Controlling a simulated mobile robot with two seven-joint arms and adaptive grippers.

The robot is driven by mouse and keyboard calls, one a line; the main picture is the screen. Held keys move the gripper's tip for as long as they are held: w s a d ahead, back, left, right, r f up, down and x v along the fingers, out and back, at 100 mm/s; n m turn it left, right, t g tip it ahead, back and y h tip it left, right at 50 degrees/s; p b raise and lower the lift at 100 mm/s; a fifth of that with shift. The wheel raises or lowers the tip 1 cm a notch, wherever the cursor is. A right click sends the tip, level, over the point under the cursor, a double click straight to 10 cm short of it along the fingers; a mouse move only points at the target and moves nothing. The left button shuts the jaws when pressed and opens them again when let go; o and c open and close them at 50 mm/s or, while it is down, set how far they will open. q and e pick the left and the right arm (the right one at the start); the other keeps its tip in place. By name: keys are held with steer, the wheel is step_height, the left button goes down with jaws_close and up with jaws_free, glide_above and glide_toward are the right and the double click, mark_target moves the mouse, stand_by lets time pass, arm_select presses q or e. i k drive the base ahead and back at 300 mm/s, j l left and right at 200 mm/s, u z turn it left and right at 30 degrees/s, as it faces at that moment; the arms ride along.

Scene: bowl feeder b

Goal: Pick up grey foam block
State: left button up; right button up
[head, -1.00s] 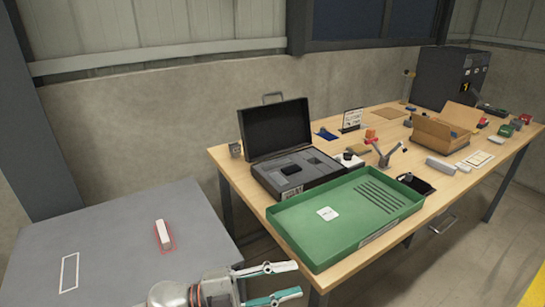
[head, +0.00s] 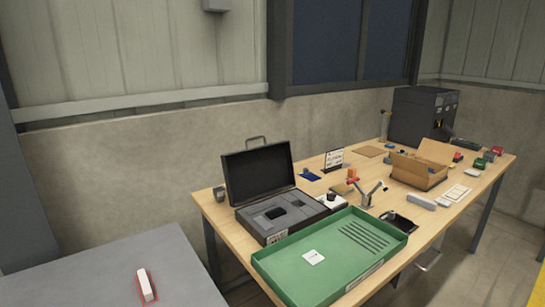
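No gripper of mine is in the head view. A light grey block (head: 421,202) lies on the wooden bench in front of the cardboard box. A whitish block (head: 145,286) lies in a red outline on the grey table at the lower left. I cannot tell by look which of these is foam. An open black case (head: 262,215) with a grey insert stands on the bench, and a darker piece (head: 275,213) sits in the insert.
A green tray (head: 290,264) takes up the near end of the wooden bench (head: 207,200). Behind it are a small clamp-like stand (head: 368,193), a cardboard box (head: 416,169) and a dark cabinet (head: 422,117). The grey table (head: 90,268) is mostly bare.

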mark_target(428, 203)
steer(key=i+l+z, duration=0.1)
steer(key=l, duration=0.25)
steer(key=i+l, duration=0.1)
steer(key=l, duration=0.3)
steer(key=l+z, duration=0.15)
steer(key=l, duration=0.2)
steer(key=i+l+z, duration=0.1)
steer(key=l, duration=0.25)
steer(key=i+l, duration=0.2)
steer(key=l, duration=0.15)
steer(key=i+l+z, duration=0.15)
steer(key=l, duration=0.2)
